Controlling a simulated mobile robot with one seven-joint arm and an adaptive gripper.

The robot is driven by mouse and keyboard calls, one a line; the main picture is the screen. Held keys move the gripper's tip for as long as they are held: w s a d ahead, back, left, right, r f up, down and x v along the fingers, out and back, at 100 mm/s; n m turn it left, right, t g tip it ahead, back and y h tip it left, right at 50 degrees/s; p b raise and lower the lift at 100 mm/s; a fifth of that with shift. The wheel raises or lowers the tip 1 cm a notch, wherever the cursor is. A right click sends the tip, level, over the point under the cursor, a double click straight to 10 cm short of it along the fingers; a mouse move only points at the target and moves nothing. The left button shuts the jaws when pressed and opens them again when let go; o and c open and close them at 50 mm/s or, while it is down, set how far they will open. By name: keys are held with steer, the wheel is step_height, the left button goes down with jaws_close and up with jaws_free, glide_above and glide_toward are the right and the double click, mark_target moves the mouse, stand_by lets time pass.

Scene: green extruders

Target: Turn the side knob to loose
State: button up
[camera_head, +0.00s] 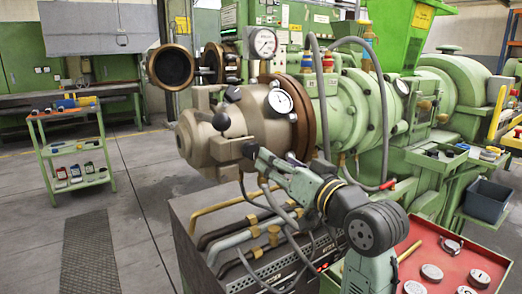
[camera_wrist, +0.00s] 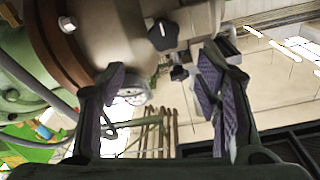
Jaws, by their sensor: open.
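A black knob with a white mark (camera_wrist: 163,33) sits on the tan extruder head in the wrist view, just beyond and above the gap between my fingers. A smaller dark knob (camera_wrist: 180,73) shows lower, nearer the right finger. In the head view, a round black knob (camera_head: 221,121) is on the near side of the tan extruder head (camera_head: 202,147) and another black knob (camera_head: 233,93) is higher up. I cannot tell which matches which across views. My gripper (camera_head: 253,157) is beside the head's lower right part; in the wrist view (camera_wrist: 160,82) its fingers are open and empty.
A brown flange (camera_head: 304,110) and dial gauges (camera_head: 281,102) adjoin the head. Pipes (camera_head: 225,205) and a grey cabinet (camera_head: 195,255) lie below my arm. A red-topped tray (camera_head: 455,265) is at the lower right. A green cart (camera_head: 75,155) stands left, with open floor around it.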

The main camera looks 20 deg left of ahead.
mark_target(254, 149)
steer(key=shift+g, duration=0.6)
steer(key=p+x, duration=0.2)
steer(key=x, duration=0.7)
steer(key=shift+a, duration=0.25)
steer(key=shift+c, duration=0.4)
steer(key=c, duration=1.1)
